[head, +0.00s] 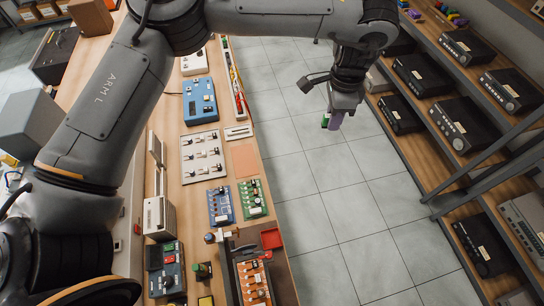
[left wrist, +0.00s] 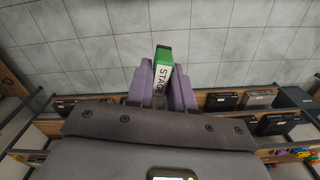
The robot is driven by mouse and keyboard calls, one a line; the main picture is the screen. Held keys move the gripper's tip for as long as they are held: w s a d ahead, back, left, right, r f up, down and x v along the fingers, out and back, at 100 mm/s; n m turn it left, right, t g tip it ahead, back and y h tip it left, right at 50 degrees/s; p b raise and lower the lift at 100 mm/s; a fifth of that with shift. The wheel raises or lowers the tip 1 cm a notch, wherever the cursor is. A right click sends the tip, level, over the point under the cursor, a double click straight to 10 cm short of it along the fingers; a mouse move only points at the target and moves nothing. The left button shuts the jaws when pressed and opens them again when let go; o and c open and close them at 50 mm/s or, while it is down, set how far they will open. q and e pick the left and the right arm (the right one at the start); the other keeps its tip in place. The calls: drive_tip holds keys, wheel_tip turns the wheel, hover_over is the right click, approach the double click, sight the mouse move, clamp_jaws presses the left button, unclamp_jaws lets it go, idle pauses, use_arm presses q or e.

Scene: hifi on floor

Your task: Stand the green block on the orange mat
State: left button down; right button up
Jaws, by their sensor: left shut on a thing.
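The green block (left wrist: 165,55) has a white label reading "STAGE" on its face. My left gripper (left wrist: 162,88) is shut on it, with a purple finger on each side. In the head view the left gripper (head: 335,117) hangs over the tiled floor, to the right of the bench, and only a small part of the green block (head: 325,120) shows beside the fingers. The orange mat (head: 244,160) lies flat and bare on the bench, to the left of the gripper. My right gripper is not in view.
The wooden bench (head: 280,262) holds a switch panel (head: 203,156), a blue device (head: 199,101), blue (head: 221,205) and green (head: 252,198) circuit boards and a red tray (head: 271,239). Shelves with black units (head: 460,124) stand at right. The floor between is clear.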

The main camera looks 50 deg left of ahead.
use_arm(q)
drive_tip(key=s+a+f+m+b, duration=0.2)
drive_tip(key=s+f, duration=0.1)
drive_tip(key=f, duration=0.6)
drive_tip(key=s+a+f+m+b, duration=0.2)
drive_tip(key=a+f, duration=0.1)
drive_tip(key=f, duration=0.5)
drive_tip(key=s+a+f+m+b, duration=0.2)
drive_tip(key=s+f, duration=0.1)
drive_tip(key=f, duration=0.6)
drive_tip(key=b, duration=0.6)
hover_over(247, 169)
wheel_tip(247, 169, down, 13)
drive_tip(key=shift+r, duration=0.1)
drive_tip(key=shift+f, duration=2.05)
drive_tip(key=shift+a, duration=0.1)
drive_tip(key=shift+f, duration=0.1)
